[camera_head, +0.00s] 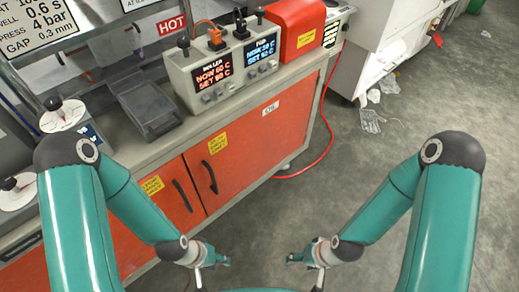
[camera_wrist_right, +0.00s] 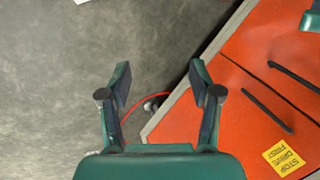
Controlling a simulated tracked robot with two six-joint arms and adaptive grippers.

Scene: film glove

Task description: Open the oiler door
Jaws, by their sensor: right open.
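Two orange doors stand side by side under the workbench in the head view. The right door (camera_head: 265,138) has a black bar handle (camera_head: 207,177) and a yellow label (camera_head: 217,143). The left door (camera_head: 165,208) has its own black handle (camera_head: 182,196).
A control box (camera_head: 225,75) with two displays, a red box (camera_head: 296,30) and a dark tray (camera_head: 150,107) are on the bench. A red cable (camera_head: 326,145) lies on the floor by the cabinet. Clear scraps (camera_head: 371,121) lie farther back. The floor between my arms is free.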

